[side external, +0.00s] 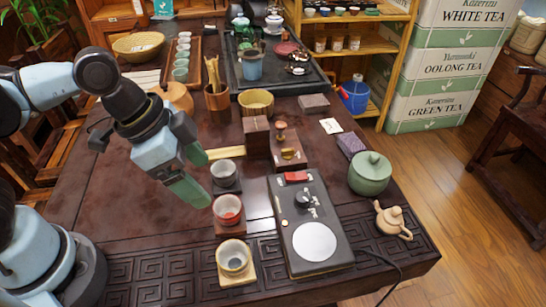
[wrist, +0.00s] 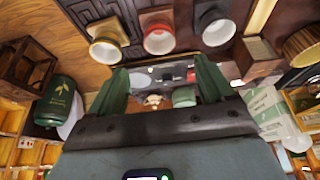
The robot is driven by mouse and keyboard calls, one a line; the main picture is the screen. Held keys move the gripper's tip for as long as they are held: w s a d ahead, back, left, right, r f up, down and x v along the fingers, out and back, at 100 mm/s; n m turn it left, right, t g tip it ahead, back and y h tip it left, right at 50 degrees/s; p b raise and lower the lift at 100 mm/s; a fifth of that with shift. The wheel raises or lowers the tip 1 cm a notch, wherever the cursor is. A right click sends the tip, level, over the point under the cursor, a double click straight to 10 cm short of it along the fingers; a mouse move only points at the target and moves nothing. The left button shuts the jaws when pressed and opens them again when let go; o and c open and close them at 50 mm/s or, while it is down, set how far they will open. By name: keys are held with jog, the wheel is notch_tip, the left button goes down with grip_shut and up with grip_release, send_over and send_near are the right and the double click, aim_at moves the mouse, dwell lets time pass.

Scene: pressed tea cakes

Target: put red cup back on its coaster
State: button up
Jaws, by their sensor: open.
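The red cup (side external: 227,208) stands upright on a reddish-brown square coaster (side external: 229,231), between a dark grey cup (side external: 224,171) and a yellow cup (side external: 234,256) on their own coasters. The red cup (wrist: 158,40) also shows in the wrist view, with its coaster (wrist: 153,14) behind it. My gripper (side external: 203,182) is open and empty, with green fingers. It is close to the left of the cups in the side view. In the wrist view the open fingers (wrist: 162,78) frame empty space, and the red cup is beyond them, apart from both.
A black device with a white round plate (side external: 315,242) lies just right of the cups. Wooden blocks (side external: 257,137) stand behind them. A green lidded pot (side external: 370,173) and a small clay teapot (side external: 393,219) are at the right. The table (side external: 110,185) left of my gripper is clear.

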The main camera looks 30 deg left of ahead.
jog(key=w+a+r+n+t+y, duration=0.1)
jog(key=w+a+n+t+y, duration=0.2)
jog(key=a+n, duration=0.6)
jog(key=w+a+t, duration=0.1)
jog(key=w+a, duration=0.1)
jog(key=a, duration=0.2)
jog(key=shift+a+r, duration=0.2)
jog(key=shift+a, duration=0.1)
